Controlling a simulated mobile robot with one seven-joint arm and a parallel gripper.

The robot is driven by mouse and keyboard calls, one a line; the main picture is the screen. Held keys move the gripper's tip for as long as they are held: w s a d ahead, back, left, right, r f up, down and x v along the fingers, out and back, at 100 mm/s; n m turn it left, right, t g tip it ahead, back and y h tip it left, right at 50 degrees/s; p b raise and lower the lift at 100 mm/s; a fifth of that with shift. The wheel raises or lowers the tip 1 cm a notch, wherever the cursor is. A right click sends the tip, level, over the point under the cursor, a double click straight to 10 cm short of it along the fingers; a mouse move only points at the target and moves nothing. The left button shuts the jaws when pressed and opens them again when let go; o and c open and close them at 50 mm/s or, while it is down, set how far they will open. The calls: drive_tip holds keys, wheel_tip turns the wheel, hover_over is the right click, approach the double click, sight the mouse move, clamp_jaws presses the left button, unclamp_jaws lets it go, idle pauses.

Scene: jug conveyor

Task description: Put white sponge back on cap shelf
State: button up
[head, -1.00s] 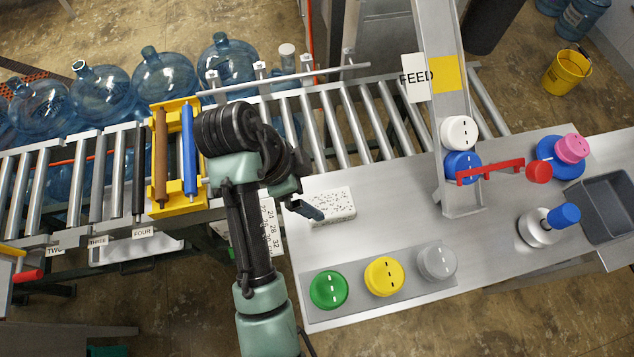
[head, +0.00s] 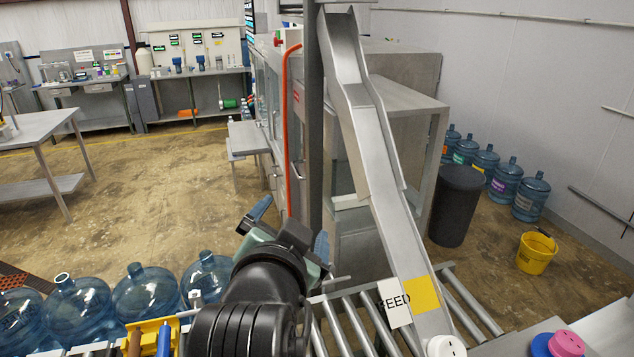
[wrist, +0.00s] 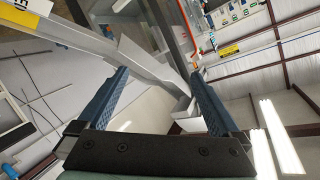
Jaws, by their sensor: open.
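The white sponge and the cap shelf do not show in either current view. My gripper (head: 290,228) is raised in the lower middle of the head view, left of the long metal chute, with its fingers pointing up and away. In the wrist view my gripper (wrist: 160,75) has its two blue fingers spread wide apart. Nothing is held between them.
The chute (head: 375,150) slopes down to the FEED sign (head: 393,303) and roller conveyor (head: 360,325). Blue jugs (head: 145,295) stand at lower left. A white cap (head: 445,346) and pink cap (head: 566,344) show at the bottom edge. A yellow bucket (head: 536,254) stands right.

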drive_tip(key=s+d+r+n+t, duration=0.1)
drive_tip(key=s+r+t, duration=0.3)
drive_tip(key=r, duration=0.6)
drive_tip(key=s+d+r+n+t, duration=0.1)
drive_tip(key=s+r+n+t, duration=0.3)
drive_tip(key=r, duration=0.6)
drive_tip(key=s+d+r+n+t+y, duration=0.1)
drive_tip(key=s+r+n+t, duration=0.1)
drive_tip(key=s+r+t, duration=0.2)
drive_tip(key=s+r, duration=0.3)
drive_tip(key=r, duration=0.3)
drive_tip(key=shift+s+d+r+t, duration=0.2)
drive_tip(key=shift+d+r+t, duration=0.1)
drive_tip(key=shift+t, duration=0.1)
drive_tip(key=shift+f, duration=0.1)
